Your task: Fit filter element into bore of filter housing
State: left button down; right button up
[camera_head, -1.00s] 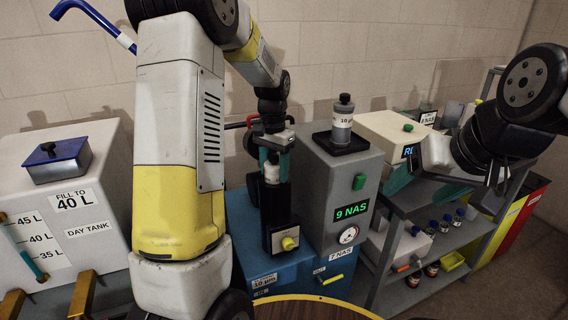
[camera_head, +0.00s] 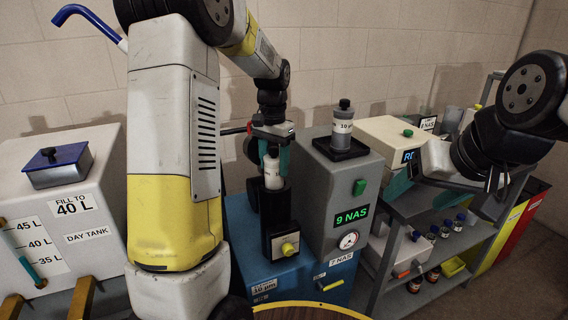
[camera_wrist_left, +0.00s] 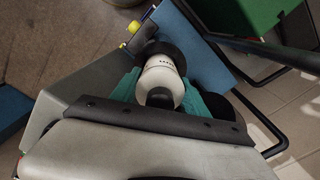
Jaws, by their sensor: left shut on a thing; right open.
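The filter element (camera_head: 273,172) is a white cylinder with a dark top. My left gripper (camera_head: 275,155) is shut on it, with teal fingers at its sides. The element is upright over the black filter housing (camera_head: 281,222), which has a yellow knob in front. In the left wrist view the element (camera_wrist_left: 162,78) shows end-on between the teal fingers, with the dark housing top (camera_wrist_left: 158,50) around its far end. I cannot tell how much of it, if any, is inside the bore. My right gripper (camera_head: 440,182) is open and empty, over the shelf cart.
A grey box (camera_head: 350,190) reading 9 NAS stands right of the housing, with a grey bottle (camera_head: 342,120) labelled 10 on its tray. A blue cabinet (camera_head: 235,225) is beneath the housing. The day tank (camera_head: 85,235) is at the left.

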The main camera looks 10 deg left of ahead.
aim_at(274, 148)
pick_arm(q)
jog(key=shift+r, duration=2)
jog(key=shift+f, duration=3.9)
jog(key=shift+c, duration=2.4)
grip_release()
notch_tip(274, 148, up, 7)
jog(key=shift+r, duration=0.4)
